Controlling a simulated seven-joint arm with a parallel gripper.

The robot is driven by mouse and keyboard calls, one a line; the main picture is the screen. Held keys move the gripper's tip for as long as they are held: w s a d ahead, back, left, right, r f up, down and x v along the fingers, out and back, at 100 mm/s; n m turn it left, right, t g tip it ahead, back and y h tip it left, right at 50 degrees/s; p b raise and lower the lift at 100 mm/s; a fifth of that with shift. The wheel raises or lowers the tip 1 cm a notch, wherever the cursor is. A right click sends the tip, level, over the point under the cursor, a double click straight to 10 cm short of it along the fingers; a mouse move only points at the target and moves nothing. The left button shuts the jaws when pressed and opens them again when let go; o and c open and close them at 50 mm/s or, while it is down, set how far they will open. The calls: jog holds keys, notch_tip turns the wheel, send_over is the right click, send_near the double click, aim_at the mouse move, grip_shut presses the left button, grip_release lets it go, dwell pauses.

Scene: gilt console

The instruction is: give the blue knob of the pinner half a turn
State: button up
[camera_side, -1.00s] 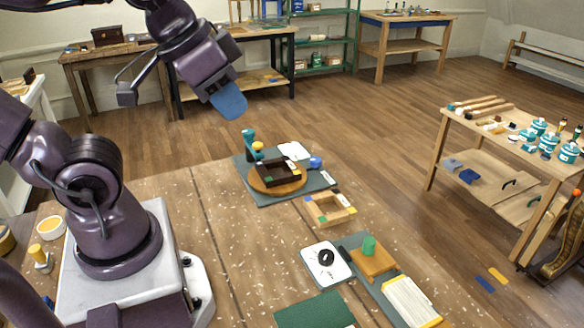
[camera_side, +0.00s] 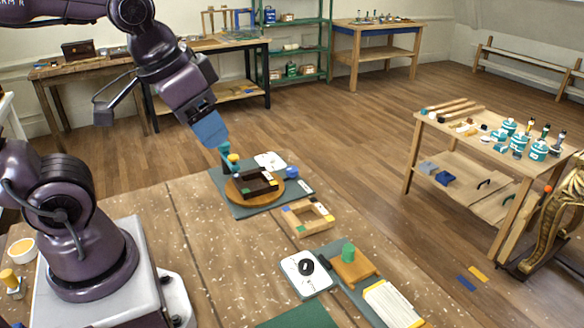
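The blue knob (camera_side: 292,172) sits at the right side of a dark green mat (camera_side: 235,209). A teal upright device (camera_side: 226,160) with a yellow top (camera_side: 233,158) stands at the mat's back left. I cannot tell which parts make up the pinner. A dark square frame (camera_side: 250,183) with coloured corners lies on a round wooden turntable (camera_side: 240,196) between them. My gripper (camera_side: 216,143) has blue fingers pointing down, just above or behind the teal device, left of the blue knob. Whether it touches the device, and its finger gap, cannot be made out.
A white card (camera_side: 270,160) lies at the mat's back. The table's left middle is clear.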

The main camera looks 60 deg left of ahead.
jog(key=shift+o, duration=0.3)
jog(key=w+f+n+h, duration=0.2)
jog(key=w+n, duration=0.1)
jog(key=w, duration=1)
jog(key=shift+w+d+f, duration=0.15)
jog(key=shift+w+d, duration=0.05)
jog(key=w+a+n+t, duration=0.3)
jog(key=w+n, duration=0.2)
jog(key=w, duration=0.5)
jog(key=w+a+n+t, duration=0.3)
jog(key=w+n, duration=0.2)
jog(key=w, duration=0.4)
jog(key=w+a+f+n+y, duration=0.3)
jog(key=a+n, duration=0.4)
jog(key=w+a+f+n+y, duration=0.2)
jog(key=w+a+f+n, duration=0.15)
jog(key=a+n, duration=0.4)
jog(key=n+g+h, duration=0.3)
jog(key=n+g, duration=0.8)
jog(key=n, duration=0.6)
send_over(292, 168)
notch_tip(292, 168, down, 10)
notch_tip(292, 168, down, 12)
jog(key=shift+d+f, duration=0.1)
